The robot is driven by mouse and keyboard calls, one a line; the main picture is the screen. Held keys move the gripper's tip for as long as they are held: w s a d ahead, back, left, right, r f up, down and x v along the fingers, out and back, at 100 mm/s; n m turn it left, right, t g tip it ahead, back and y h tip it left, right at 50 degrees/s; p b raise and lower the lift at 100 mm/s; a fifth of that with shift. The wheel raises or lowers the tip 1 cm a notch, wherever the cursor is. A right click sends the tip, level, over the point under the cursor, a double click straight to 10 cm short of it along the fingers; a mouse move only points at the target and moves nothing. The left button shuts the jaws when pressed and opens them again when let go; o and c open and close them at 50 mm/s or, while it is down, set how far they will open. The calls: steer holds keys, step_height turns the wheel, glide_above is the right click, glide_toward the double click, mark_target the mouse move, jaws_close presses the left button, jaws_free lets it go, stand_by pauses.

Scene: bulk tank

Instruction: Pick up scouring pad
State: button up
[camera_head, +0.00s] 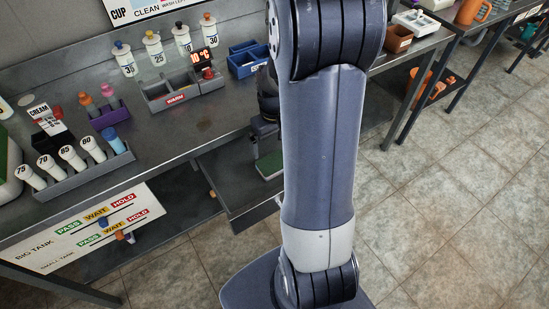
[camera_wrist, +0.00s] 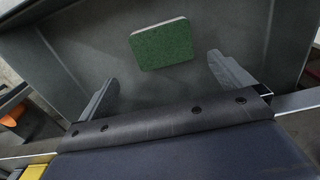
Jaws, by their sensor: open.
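The scouring pad (camera_wrist: 161,45) is a flat green rectangle with a pale edge. It lies on the grey floor of an open drawer (camera_wrist: 95,60). In the head view the pad (camera_head: 270,165) shows in the drawer (camera_head: 240,198) below the counter, partly hidden by my arm. My gripper (camera_wrist: 165,85) is open and empty, its two fingers spread apart. In the wrist view the pad lies beyond the fingertips, between their lines and nearer the right finger. I see no contact with it. In the head view my arm hides part of the gripper.
The steel counter (camera_head: 190,135) stands above the drawer. It bears a grey tray (camera_head: 160,103) marked WARM, a blue bin (camera_head: 248,66), several numbered bottles and a rack of white-handled items (camera_head: 75,185). Drawer walls surround the pad. Tiled floor is clear at right.

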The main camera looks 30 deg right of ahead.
mark_target(273, 162)
steer(key=f, duration=0.8)
steer(key=shift+s+a+f, duration=0.15)
steer(key=shift+a+f, duration=0.1)
steer(key=c, duration=0.9)
steer(key=shift+o, duration=0.2)
steer(key=shift+r, duration=0.1)
step_height(273, 162, up, 10)
